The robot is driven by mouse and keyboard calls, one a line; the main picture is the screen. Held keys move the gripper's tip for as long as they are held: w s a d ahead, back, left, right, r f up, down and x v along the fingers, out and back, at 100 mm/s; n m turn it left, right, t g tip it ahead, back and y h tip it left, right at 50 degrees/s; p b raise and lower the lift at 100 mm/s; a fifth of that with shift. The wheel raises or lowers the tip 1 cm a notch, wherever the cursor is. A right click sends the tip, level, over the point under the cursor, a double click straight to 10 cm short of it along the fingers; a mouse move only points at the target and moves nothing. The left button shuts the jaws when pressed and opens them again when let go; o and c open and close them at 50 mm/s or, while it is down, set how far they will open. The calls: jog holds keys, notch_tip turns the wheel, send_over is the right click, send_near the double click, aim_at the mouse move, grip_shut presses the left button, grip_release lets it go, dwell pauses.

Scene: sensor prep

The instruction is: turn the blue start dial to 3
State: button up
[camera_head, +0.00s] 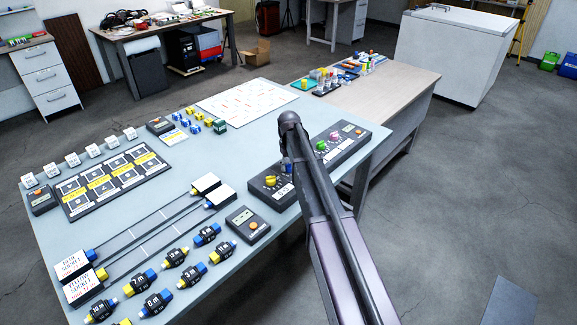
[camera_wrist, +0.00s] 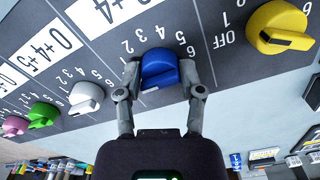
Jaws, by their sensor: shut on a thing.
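In the wrist view the blue dial (camera_wrist: 159,66) sits on the dark control panel (camera_wrist: 110,68), with white numbers around its upper side. My gripper (camera_wrist: 159,74) has one finger on each side of the dial and is shut on it. I cannot tell for certain which number the dial points to. In the head view my arm crosses the panel (camera_head: 349,152) and mostly hides the blue dial and my gripper.
A yellow dial (camera_wrist: 279,27) with an OFF mark is to the right of the blue one. A white dial (camera_wrist: 86,97), a green dial (camera_wrist: 42,114) and a pink dial (camera_wrist: 14,126) are to the left. A small box with an orange button (camera_head: 248,228) stands near the panel.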

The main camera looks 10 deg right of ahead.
jog(key=shift+m, duration=0.4)
jog(key=m, duration=0.3)
jog(key=shift+m, duration=0.3)
jog(key=m, duration=0.4)
jog(key=shift+s+m, duration=0.1)
jog(key=shift+m, duration=0.2)
jog(key=m, duration=0.8)
jog(key=shift+m, duration=0.3)
jog(key=shift+s+d, duration=0.1)
jog(key=o, duration=1.2)
jog(key=shift+c, duration=0.2)
jog(key=shift+w, duration=0.2)
